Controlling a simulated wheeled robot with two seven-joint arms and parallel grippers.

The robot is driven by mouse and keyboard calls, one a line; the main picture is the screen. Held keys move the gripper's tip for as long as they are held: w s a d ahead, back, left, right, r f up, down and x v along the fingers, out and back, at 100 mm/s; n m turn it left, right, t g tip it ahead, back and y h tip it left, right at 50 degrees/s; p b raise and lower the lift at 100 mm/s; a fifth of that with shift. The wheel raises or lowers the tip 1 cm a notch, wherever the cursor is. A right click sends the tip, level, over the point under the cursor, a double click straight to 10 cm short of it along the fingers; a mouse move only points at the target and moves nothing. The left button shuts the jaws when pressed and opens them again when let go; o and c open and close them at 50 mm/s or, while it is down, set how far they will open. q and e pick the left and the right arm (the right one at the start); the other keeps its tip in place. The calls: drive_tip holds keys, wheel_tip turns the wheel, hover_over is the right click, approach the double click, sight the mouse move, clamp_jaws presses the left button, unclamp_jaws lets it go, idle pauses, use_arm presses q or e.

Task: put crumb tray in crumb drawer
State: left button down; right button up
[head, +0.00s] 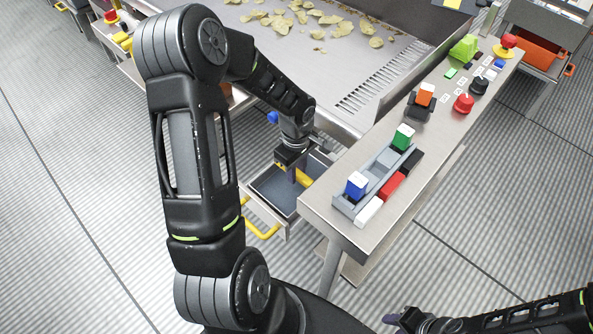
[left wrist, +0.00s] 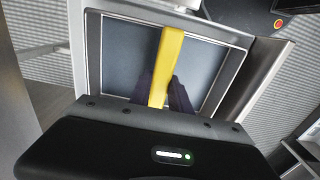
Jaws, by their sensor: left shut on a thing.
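The crumb drawer (head: 284,231) is pulled out below the steel table, with a yellow front handle (head: 260,217). The crumb tray (head: 270,190) is a shallow grey-blue tray with a pale rim and a yellow bar handle across it. It lies within the drawer's outline; I cannot tell whether it touches the drawer floor. My left gripper (head: 297,176) points down over it, shut on the yellow bar. The left wrist view shows the dark fingers around the bar, with the tray (left wrist: 120,55) inside the drawer walls (left wrist: 265,70). My right gripper (head: 398,320) is at the bottom edge, partly cut off.
A steel side bench (head: 335,217) stands close right of the drawer, carrying a grey rack with coloured blocks (head: 378,180), a red knob (head: 463,103) and a black knob (head: 479,85). Chips (head: 340,28) lie on the steel table (head: 300,65) above. The floor left of the drawer is clear.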

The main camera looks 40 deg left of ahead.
sight(298, 171)
use_arm(q)
drive_tip(key=shift+f, duration=0.15)
drive_tip(key=shift+f, duration=0.15)
drive_tip(key=c, duration=1.2)
unclamp_jaws()
drive_tip(key=shift+p, duration=0.3)
drive_tip(key=shift+r, duration=0.35)
drive_tip(key=r+b, duration=0.1)
drive_tip(key=r, duration=0.4)
drive_tip(key=shift+w+d+r+b, duration=0.15)
drive_tip(key=shift+w+r+b, duration=0.05)
drive_tip(key=shift+r+b, duration=0.2)
drive_tip(key=shift+s+r, duration=0.1)
drive_tip(key=shift+r, duration=0.6)
